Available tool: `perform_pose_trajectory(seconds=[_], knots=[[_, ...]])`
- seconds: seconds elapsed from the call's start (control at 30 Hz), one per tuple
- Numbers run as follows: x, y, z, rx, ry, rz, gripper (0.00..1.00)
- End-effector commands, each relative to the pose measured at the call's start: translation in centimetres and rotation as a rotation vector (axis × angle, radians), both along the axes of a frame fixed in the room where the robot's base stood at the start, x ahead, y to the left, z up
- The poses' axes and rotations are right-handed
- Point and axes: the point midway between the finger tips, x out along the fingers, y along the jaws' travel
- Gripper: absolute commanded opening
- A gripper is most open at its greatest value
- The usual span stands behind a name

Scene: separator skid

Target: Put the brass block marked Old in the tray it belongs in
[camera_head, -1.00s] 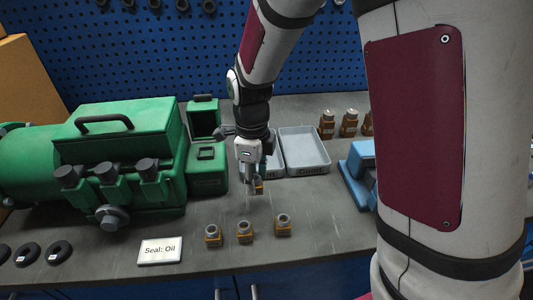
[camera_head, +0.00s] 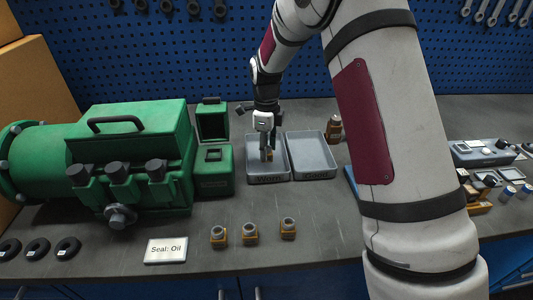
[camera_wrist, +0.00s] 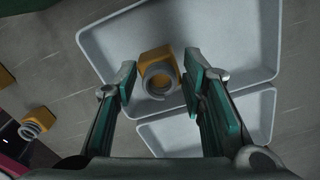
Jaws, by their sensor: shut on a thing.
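My gripper (camera_head: 267,150) is shut on a brass block (camera_wrist: 152,66) with a grey threaded ring on it. The wrist view shows the block between both fingertips (camera_wrist: 160,80), with the tray floor behind it. Its marking cannot be read. My gripper is over the left grey tray (camera_head: 253,179), and the block appears low inside its outline; whether it touches the floor cannot be told. The right grey tray (camera_head: 312,157) stands beside it and looks empty.
Several similar brass blocks (camera_head: 250,236) stand in a row near the bench front. A sign reading "Seal: Oil" (camera_head: 166,250), black rings (camera_head: 37,250) and a green separator (camera_head: 140,140) are at the left.

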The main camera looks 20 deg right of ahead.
Motion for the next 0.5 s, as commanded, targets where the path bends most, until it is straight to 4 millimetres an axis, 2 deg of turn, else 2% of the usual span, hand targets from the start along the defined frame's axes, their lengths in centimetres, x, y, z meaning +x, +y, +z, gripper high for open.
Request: perform_pose_trajectory(seconds=[0.1,0.2,0.5], knots=[[-0.3,-0.1,-1.6,0.0,0.004,-0.001,0.0],[-0.1,0.0,-2.4,0.001,0.001,0.0,0.0],[0.0,0.0,-2.7,0.0,0.0,0.0,0.0]])
